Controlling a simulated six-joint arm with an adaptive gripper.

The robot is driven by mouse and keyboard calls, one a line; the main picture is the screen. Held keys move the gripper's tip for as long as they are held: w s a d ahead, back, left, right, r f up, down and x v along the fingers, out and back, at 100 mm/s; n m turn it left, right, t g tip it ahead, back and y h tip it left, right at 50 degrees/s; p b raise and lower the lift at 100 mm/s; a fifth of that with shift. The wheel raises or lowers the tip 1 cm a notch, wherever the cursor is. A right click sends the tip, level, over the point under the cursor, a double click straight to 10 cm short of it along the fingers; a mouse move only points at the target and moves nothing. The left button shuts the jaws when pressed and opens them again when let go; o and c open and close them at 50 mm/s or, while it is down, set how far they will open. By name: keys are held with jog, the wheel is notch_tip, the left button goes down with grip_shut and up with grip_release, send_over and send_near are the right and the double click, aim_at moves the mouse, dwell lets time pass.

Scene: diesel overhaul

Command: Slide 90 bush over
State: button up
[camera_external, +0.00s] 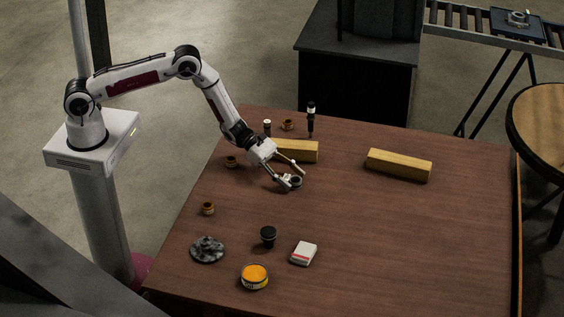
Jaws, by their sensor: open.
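Several small brass-coloured bushes lie on the brown table: one near the left edge (208,208), one left of my gripper (231,161), and one at the back (287,125). I cannot read any size marking, so I cannot tell which is the 90 bush. My gripper (293,177) is open, low over the table's middle left. Its fingers are at a small dark round part with a light top (296,182). Whether they touch it is not clear, and the fingers partly hide it.
Two yellow wooden blocks lie behind my gripper (300,151) and to its right (399,165). A dark upright tool (311,118) stands at the back. In front are a grey lumpy part (207,249), black cup (268,237), orange tin (255,277) and white box (303,253). The right side is clear.

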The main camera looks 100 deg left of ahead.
aim_at(280, 224)
jog(key=shift+x, duration=0.95)
jog(key=shift+c, duration=0.4)
jog(key=c, duration=1.1)
jog(key=shift+d, duration=0.15)
jog(key=shift+d, duration=9.9)
